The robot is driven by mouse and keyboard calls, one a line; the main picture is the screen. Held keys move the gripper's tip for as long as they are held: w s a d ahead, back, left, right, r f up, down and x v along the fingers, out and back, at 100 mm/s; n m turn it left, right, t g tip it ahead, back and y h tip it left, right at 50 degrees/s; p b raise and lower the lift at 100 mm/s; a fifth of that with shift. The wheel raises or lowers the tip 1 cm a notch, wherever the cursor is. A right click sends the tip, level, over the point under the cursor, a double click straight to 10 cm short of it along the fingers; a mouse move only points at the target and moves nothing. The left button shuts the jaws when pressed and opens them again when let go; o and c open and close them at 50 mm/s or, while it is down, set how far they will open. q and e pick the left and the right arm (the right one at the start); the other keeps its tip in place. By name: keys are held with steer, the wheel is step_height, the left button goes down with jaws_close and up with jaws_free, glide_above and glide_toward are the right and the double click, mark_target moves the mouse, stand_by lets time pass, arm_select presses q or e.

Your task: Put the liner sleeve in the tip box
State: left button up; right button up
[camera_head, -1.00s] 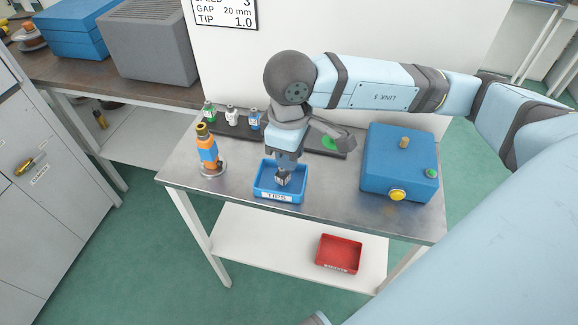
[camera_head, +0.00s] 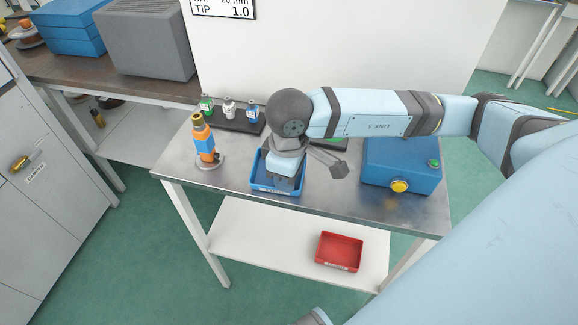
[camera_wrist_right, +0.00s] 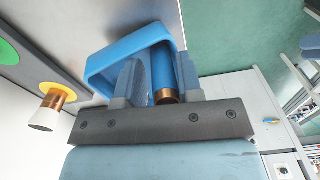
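The tip box (camera_head: 257,181) is a blue open tray on the metal table. It also shows in the right wrist view (camera_wrist_right: 100,68). My right gripper (camera_head: 285,188) reaches down into it from above, its tips largely hidden in the head view. In the right wrist view my right gripper's fingers (camera_wrist_right: 160,82) stand on both sides of a blue cylinder with a copper end, apparently the liner sleeve (camera_wrist_right: 162,70). The fingers look closed against it, inside the box walls. Whether the sleeve touches the box floor is hidden.
An orange-and-blue torch (camera_head: 204,142) stands left of the box. Small bottles (camera_head: 229,108) stand behind on a dark strip. A blue machine (camera_head: 385,170) with a yellow button is on the right. A red bin (camera_head: 339,252) sits on the lower shelf.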

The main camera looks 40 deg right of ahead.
arm_select(q)
steer(key=shift+s+a+f, duration=0.15)
steer(key=shift+f, duration=0.25)
arm_select(e)
steer(key=shift+s+f, duration=0.15)
steer(key=shift+f, duration=0.5)
steer(key=shift+r, duration=0.1)
steer(key=shift+d+r, duration=0.1)
steer(key=shift+r, duration=0.1)
steer(key=r, duration=0.1)
steer(key=w+r, duration=0.1)
steer(key=shift+d+r, duration=0.15)
steer(key=shift+r, duration=0.15)
step_height(320, 180, up, 8)
steer(key=shift+s+r, duration=0.1)
steer(key=shift+r, duration=0.5)
arm_select(q)
steer(key=shift+w, duration=0.2)
steer(key=shift+d, duration=0.3)
